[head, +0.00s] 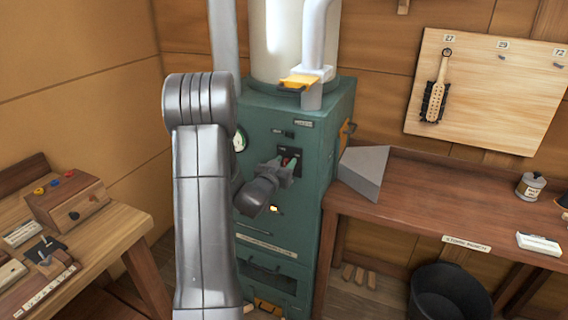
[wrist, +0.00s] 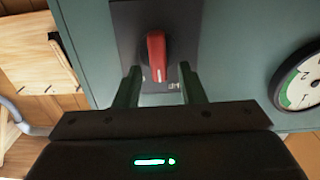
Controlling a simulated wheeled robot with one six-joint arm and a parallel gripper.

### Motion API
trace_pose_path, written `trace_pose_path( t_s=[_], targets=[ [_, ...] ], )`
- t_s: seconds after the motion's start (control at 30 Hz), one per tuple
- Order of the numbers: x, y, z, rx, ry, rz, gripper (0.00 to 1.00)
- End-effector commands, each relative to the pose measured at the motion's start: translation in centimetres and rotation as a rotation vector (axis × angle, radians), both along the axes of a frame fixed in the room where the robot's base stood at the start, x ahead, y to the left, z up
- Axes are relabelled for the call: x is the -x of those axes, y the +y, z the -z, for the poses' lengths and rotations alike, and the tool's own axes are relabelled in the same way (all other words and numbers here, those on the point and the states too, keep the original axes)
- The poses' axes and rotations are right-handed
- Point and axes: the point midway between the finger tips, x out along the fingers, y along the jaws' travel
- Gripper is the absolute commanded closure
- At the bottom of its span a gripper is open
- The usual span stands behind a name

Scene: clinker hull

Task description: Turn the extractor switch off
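The extractor switch is a red rotary handle (wrist: 157,52) on a dark plate (wrist: 128,25), set in the front of the green cabinet (head: 318,200). In the wrist view the handle stands nearly along the picture's vertical, with a pale mark at its lower end. My gripper (wrist: 159,68) is open, with one finger on either side of the handle's lower end and gaps visible on both sides. In the head view my gripper (head: 286,161) is at the cabinet front and mostly hides the switch.
A round gauge (wrist: 302,82) is beside the switch; it also shows in the head view (head: 239,140). A grey wedge-shaped block (head: 364,172) sits at the right bench's near end. A yellow-handled part (head: 299,82) is on the pipe above. A black bucket (head: 448,292) stands below the bench.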

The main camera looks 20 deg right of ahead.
Motion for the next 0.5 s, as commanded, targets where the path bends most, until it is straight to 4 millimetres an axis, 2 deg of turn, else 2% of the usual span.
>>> trace_pose_path(
  t_s=[0.03,0.17,0.5],
  targets=[
    [0.01,0.01,-0.01,0.000,0.000,0.000,0.68],
    [0.03,0.02,-0.01,0.000,0.000,0.000,0.93],
    [-0.01,0.06,0.08,0.014,0.018,0.000,0.93]
  ],
)
